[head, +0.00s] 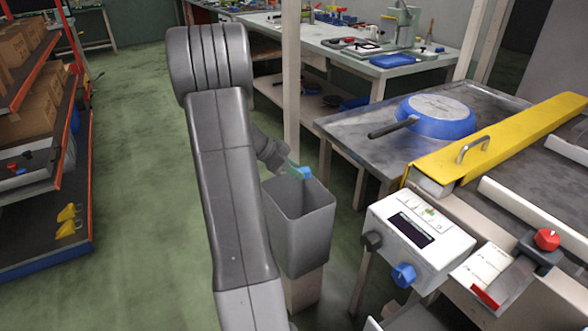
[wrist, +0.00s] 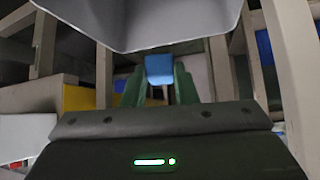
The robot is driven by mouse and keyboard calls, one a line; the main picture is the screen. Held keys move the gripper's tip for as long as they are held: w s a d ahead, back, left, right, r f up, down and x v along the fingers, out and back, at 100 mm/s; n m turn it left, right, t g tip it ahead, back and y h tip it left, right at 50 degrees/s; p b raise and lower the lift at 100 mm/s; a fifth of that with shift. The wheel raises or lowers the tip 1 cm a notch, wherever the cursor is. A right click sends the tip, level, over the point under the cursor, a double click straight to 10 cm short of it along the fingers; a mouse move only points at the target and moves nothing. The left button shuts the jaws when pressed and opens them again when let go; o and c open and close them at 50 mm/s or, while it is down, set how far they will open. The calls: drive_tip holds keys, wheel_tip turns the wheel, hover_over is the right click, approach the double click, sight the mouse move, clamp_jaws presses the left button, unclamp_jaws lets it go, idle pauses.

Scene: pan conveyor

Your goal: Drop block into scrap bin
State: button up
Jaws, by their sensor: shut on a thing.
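A small blue block (head: 305,173) is held between the green fingers of my gripper (head: 294,169) in the head view. The block (wrist: 160,68) also shows between the two green fingertips in the wrist view. The scrap bin (head: 306,235) is a grey, open-topped square bin on a stand. In the head view my gripper and the block appear at the bin's far rim, near its opening. The bin's inside bottom is hidden. A large grey surface, seemingly the bin (wrist: 140,22), fills the top of the wrist view.
A metal table with an upside-down blue pan (head: 437,116) stands right of the bin. A yellow guard bar (head: 500,142) and a white control box (head: 417,233) with knobs are at the right. A white post (head: 291,80) rises behind the bin. Green floor is open at left, before the shelves (head: 45,120).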

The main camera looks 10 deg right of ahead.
drive_tip(key=shift+f, duration=2.65)
drive_tip(key=o, duration=1)
drive_tip(key=w+p+v, duration=0.1)
drive_tip(key=p+v, duration=0.1)
drive_tip(key=v, duration=1.1)
drive_tip(key=shift+s+a+r, duration=0.3)
drive_tip(key=shift+s, duration=0.25)
